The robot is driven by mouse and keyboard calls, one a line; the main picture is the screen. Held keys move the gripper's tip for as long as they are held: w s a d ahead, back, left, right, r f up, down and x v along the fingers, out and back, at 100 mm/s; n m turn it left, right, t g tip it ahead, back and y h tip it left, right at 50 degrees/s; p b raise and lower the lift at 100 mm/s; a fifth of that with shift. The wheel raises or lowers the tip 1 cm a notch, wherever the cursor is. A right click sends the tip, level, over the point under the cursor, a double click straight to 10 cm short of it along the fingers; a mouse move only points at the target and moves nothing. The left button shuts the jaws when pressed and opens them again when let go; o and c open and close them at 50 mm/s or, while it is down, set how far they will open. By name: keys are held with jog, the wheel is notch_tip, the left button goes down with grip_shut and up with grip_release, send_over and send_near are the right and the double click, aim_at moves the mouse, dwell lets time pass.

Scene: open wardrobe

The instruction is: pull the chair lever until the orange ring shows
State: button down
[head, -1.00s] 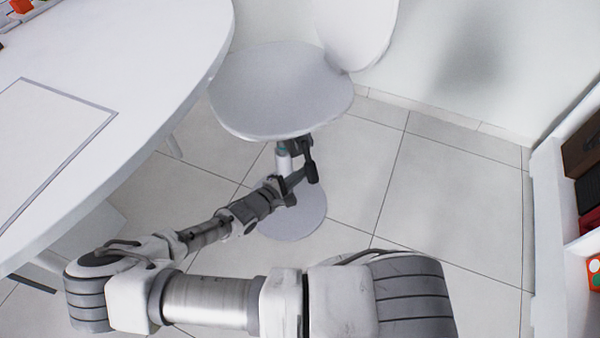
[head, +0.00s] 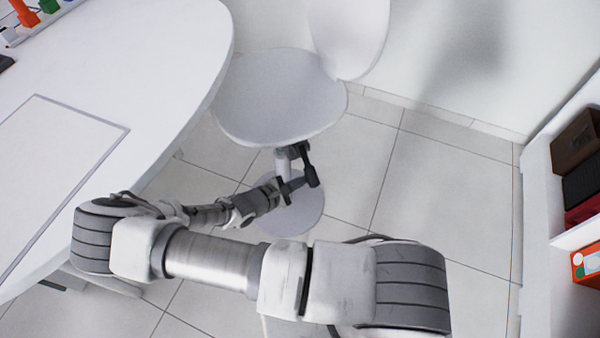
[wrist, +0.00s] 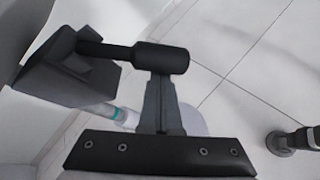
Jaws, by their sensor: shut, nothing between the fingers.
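The white chair (head: 278,97) stands on a round base (head: 292,217) beyond the table. Its black lever (head: 311,174) hangs from the mechanism under the seat. In the wrist view the lever's thick dark end (wrist: 163,57) crosses in front of the fingertips, with its rod running left to a dark housing (wrist: 65,75). My gripper (head: 298,184) is shut and empty, close beside the lever; its fingers (wrist: 158,82) reach up to the lever's end. Whether they touch is unclear. A teal band (wrist: 118,113) shows on the chair's column. I see no orange ring in any view.
A white table (head: 150,60) with a rounded edge fills the left. A wall stands behind the chair, and a white shelf unit (head: 535,190) with boxes is at the right. The tiled floor (head: 440,190) between chair and shelves is clear.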

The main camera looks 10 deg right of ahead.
aim_at(309, 178)
jog(key=shift+s+d+r+p, duration=0.15)
jog(key=shift+s+r+p, duration=0.3)
jog(key=shift+r+p, duration=0.25)
jog(key=shift+s+d+r+p, duration=0.1)
jog(key=shift+s+r+p, duration=0.4)
jog(key=shift+p, duration=0.3)
jog(key=shift+r, duration=0.1)
jog(key=shift+a, duration=0.1)
dwell(0.5)
jog(key=p+v, duration=0.2)
jog(key=v, duration=1.5)
jog(key=shift+a, duration=0.1)
